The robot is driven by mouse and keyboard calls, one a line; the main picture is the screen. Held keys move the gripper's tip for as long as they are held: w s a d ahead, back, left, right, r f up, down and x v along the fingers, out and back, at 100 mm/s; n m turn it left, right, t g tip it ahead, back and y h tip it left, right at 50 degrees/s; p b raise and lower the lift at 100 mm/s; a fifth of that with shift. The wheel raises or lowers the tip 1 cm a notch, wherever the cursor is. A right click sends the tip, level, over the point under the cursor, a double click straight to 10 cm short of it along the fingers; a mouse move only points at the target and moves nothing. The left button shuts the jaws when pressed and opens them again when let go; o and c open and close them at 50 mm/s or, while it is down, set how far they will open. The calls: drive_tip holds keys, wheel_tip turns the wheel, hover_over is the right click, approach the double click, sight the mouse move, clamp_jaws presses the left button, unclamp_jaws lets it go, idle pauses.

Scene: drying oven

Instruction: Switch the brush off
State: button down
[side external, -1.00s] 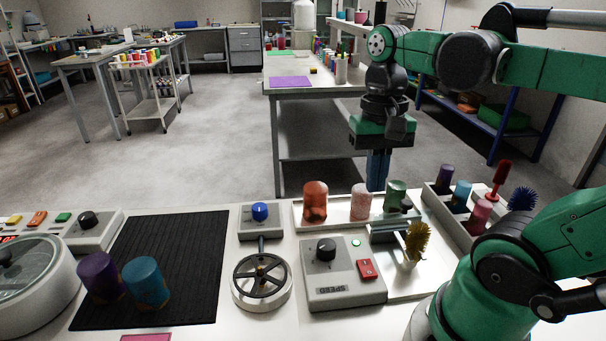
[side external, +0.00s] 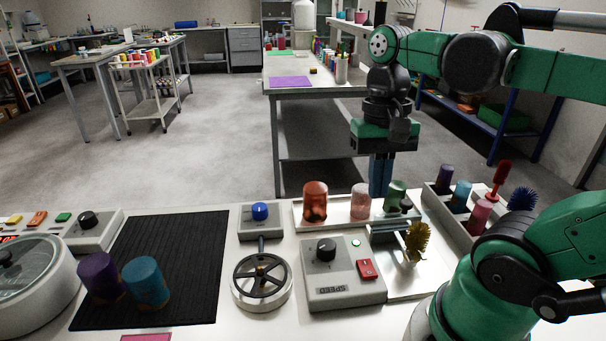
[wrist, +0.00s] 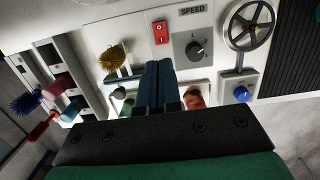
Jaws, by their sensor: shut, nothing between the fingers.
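The speed control box (side external: 342,280) stands on the white bench, with a black knob (side external: 326,249), a red switch (side external: 367,269) and a small green light (side external: 356,243). In the wrist view the red switch (wrist: 160,32) and the knob (wrist: 195,49) show above my fingers. A yellow bristle brush (side external: 417,240) stands upright to the right of the box; it also shows in the wrist view (wrist: 113,57).
Orange (side external: 315,202), pink (side external: 361,202) and green (side external: 396,195) bottles stand behind the box. A rack (side external: 431,199) with bottles and brushes is at the right. A handwheel (side external: 262,282) and blue-knob box (side external: 260,222) are left, beside a black mat (side external: 190,250) with two bottles.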

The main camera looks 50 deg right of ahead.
sight(366, 265)
drive_tip(key=f, duration=0.8)
drive_tip(key=s+a+f, duration=0.1)
drive_tip(key=f, duration=0.3)
drive_tip(key=shift+f, duration=0.2)
drive_tip(key=shift+s+a+f, duration=0.1)
drive_tip(key=shift+f, duration=0.35)
drive_tip(key=shift+f, duration=0.15)
drive_tip(key=shift+w+d, duration=0.5)
drive_tip(key=shift+d, duration=0.05)
drive_tip(key=shift+r, duration=0.3)
